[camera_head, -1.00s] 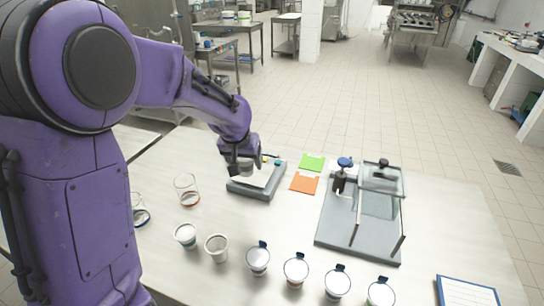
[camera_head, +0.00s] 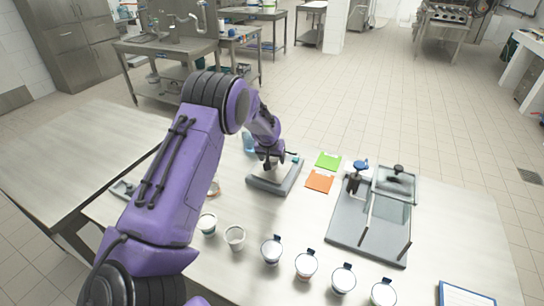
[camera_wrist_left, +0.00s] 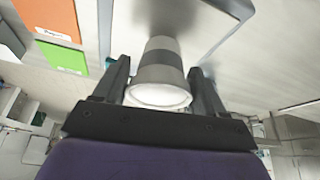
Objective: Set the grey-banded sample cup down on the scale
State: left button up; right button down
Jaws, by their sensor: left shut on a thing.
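The grey-banded sample cup (camera_wrist_left: 161,66) is white with a grey band around its middle. In the left wrist view it is between the two dark fingers of my left gripper (camera_wrist_left: 160,90), which is shut on it. The scale (camera_head: 258,185) is a flat grey device with a pale plate, left of the colored cards. In the head view my left gripper (camera_head: 270,163) is over the scale, and the cup is largely hidden by it. The scale's plate (camera_wrist_left: 197,18) lies at the cup's narrow end in the left wrist view. I cannot tell whether they touch. My right gripper is not in view.
Green (camera_head: 328,160) and orange (camera_head: 319,181) cards lie right of the scale. A grey stand with a clear cover (camera_head: 396,184) is farther right. Several cups line the front, including an open cup (camera_head: 235,237) and a lidded one (camera_head: 272,250).

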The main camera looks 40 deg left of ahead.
pick_arm(q)
jog(key=shift+f, duration=0.4)
jog(key=shift+w+f, duration=0.25)
jog(key=o, duration=1.1)
jog(key=shift+s, duration=0.1)
jog(key=shift+r, duration=0.1)
jog(key=shift+r, duration=0.2)
jog(key=b+v, duration=0.2)
jog(key=v, duration=0.9)
jog(key=shift+s+r, duration=0.2)
jog(key=shift+r, duration=0.15)
